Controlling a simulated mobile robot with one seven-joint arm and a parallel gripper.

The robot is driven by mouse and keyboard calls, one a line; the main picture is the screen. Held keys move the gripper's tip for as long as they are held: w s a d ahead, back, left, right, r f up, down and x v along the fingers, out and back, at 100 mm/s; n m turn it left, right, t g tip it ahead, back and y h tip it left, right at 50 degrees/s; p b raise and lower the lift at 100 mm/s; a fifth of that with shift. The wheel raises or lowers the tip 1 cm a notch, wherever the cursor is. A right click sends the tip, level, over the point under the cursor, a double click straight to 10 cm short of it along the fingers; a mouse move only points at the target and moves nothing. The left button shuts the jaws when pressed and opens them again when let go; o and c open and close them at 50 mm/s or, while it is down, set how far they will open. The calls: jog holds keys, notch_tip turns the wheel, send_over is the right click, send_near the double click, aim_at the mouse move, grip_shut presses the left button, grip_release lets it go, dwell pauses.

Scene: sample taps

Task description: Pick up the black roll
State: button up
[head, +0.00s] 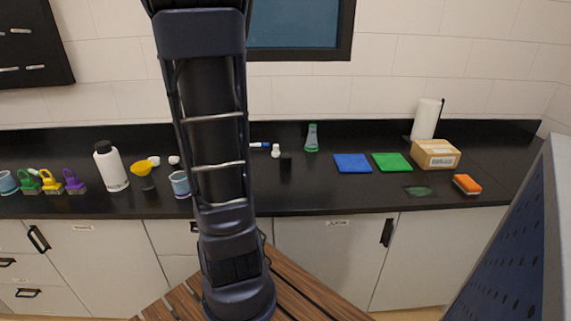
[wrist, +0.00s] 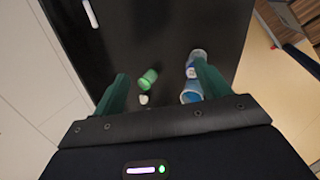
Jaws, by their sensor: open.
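The black roll (head: 286,163) appears as a small dark upright cylinder on the black countertop (head: 330,198), just right of my arm in the head view. It blends into the dark top, and I cannot make it out in the wrist view. My gripper (wrist: 160,72) shows in the wrist view with its two green fingers wide apart. Nothing is held between them. My gripper cannot be made out in the head view.
Near the roll are a small white item (head: 276,151) and a green bottle (head: 312,138). Farther right are blue (head: 352,163) and green cloths (head: 392,162), a cardboard box (head: 436,154) and an orange sponge (head: 467,184). A white bottle (head: 111,166) stands left. The counter in front of the roll is clear.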

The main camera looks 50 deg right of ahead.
jog(key=s+d+f+n+g, duration=0.1)
jog(key=d+f+n, duration=0.45)
jog(key=d, duration=0.85)
jog(key=n+g, duration=0.1)
jog(key=n, duration=0.3)
send_near(285, 156)
notch_tip(285, 156, down, 2)
jog(key=shift+h, duration=0.4)
jog(key=x, duration=0.5)
jog(key=shift+w+f, duration=0.1)
jog(key=shift+w, duration=0.3)
jog(key=shift+x, duration=2.9)
jog(key=shift+s+d, duration=0.15)
jog(key=shift+s, duration=0.1)
jog(key=shift+c, duration=0.5)
jog(key=c, duration=1)
